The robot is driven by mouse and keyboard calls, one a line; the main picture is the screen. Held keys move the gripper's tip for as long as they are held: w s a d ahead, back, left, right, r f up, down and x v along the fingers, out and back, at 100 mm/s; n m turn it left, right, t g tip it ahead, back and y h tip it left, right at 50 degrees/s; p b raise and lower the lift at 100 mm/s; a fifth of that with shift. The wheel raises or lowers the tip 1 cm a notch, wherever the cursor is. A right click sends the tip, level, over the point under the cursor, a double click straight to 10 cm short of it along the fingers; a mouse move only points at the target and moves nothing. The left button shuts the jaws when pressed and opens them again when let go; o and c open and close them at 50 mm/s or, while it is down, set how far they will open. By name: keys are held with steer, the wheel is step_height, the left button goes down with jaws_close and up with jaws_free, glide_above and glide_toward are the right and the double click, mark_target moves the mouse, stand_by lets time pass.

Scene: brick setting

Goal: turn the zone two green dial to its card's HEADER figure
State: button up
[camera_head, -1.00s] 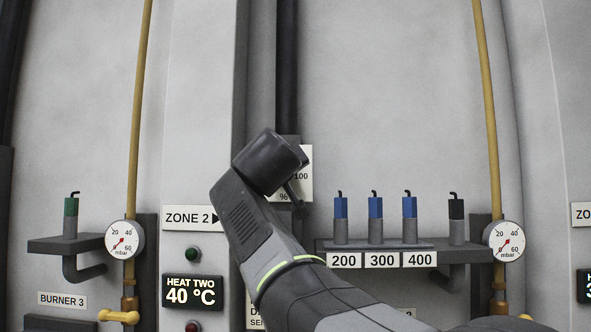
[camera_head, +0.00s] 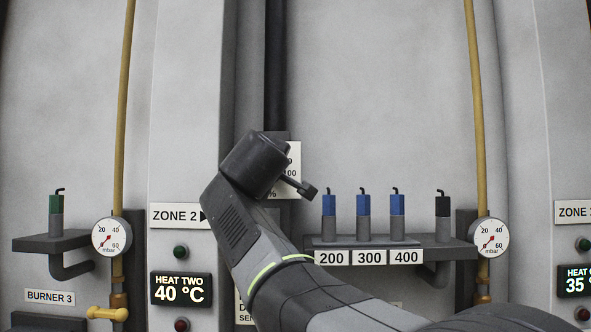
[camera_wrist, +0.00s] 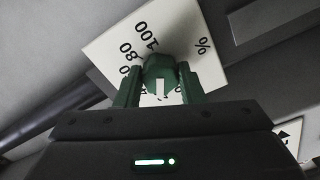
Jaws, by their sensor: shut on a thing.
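The green dial (camera_wrist: 160,66) sits in front of a white scale card (camera_wrist: 108,50) in the wrist view. The figures 80, 100 and a % sign show on the card; its other figures are covered. A pale mark shows on the dial. My gripper (camera_wrist: 158,72) has one green finger on each side of the dial and is shut on it. In the head view my wrist hides the dial, and only the right edge of the scale card (camera_head: 293,158) shows. The ZONE 2 label (camera_head: 176,215) is left of my wrist. A lower card (camera_head: 243,310) is mostly hidden by my arm, its figures unreadable.
A HEAT TWO display (camera_head: 181,289) reads 40 °C. Right of my wrist, a shelf (camera_head: 440,250) carries several blue-topped pegs above labels 200, 300 and 400, close to my arm. A gauge (camera_head: 488,238) and yellow pipe (camera_head: 475,120) stand farther right.

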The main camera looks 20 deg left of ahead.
stand_by(0.3)
steer(key=o, duration=1)
steer(key=shift+s, duration=0.1)
steer(key=b+v, duration=0.4)
steer(key=v, duration=0.9)
steer(key=shift+s, duration=0.35)
steer(key=shift+w, duration=0.1)
steer(key=p+x, duration=0.4)
steer(key=x, duration=0.9)
steer(key=shift+w, duration=0.35)
steer(key=shift+s, duration=0.1)
